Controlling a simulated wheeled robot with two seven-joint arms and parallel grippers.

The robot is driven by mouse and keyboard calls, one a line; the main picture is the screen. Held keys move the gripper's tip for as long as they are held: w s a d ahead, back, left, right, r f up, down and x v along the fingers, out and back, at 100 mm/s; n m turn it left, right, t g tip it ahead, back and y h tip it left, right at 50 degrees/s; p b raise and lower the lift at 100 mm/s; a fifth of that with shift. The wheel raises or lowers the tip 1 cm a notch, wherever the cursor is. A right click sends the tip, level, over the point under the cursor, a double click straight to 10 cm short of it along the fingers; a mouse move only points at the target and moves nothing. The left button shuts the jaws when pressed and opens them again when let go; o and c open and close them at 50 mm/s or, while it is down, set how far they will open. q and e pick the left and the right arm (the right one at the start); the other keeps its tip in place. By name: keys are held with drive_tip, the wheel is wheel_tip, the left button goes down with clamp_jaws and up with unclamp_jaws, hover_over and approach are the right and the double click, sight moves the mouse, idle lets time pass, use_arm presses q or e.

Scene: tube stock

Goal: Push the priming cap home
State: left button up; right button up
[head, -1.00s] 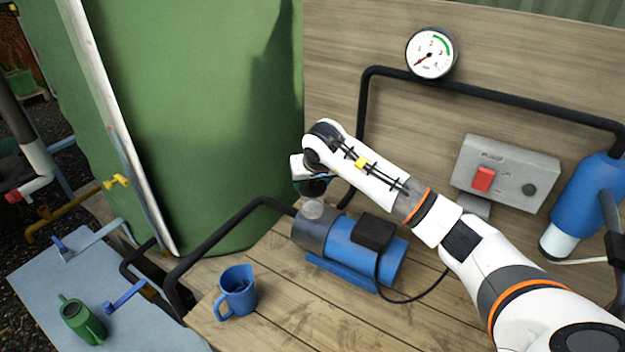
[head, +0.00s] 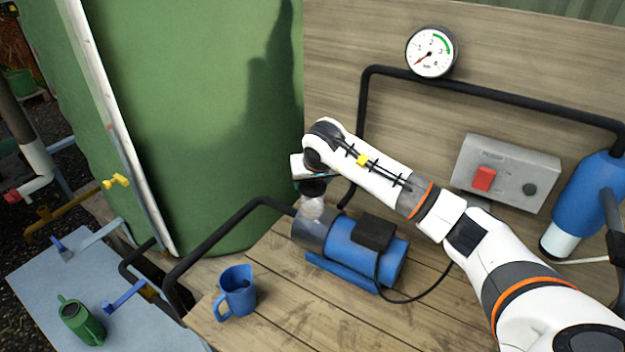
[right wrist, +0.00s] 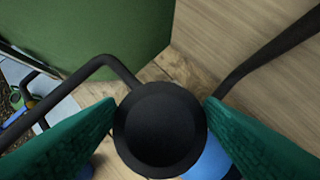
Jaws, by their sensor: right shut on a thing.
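The black round priming cap (right wrist: 160,124) is between the two green fingers of my right gripper (right wrist: 160,112) in the right wrist view, which is shut on it. In the head view my right gripper (head: 313,188) points down over the grey front end of the blue pump (head: 362,248). Just below it is a pale grey piece (head: 312,207) on top of the pump. My left gripper is not in view.
A blue mug (head: 237,291) stands on the wooden bench left of the pump. Black pipe (head: 222,230) runs to the pump's front. The switch box (head: 506,172), gauge (head: 432,52) and green tank (head: 200,120) stand behind. The front of the bench is clear.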

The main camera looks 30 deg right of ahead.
drive_tip(key=shift+f+b, duration=0.7)
idle(0.7)
drive_tip(key=shift+f+b, duration=0.15)
drive_tip(key=shift+b, duration=0.3)
idle(1.2)
idle(0.4)
drive_tip(key=o, duration=1.1)
drive_tip(key=b+v, duration=0.2)
drive_tip(key=v, duration=1)
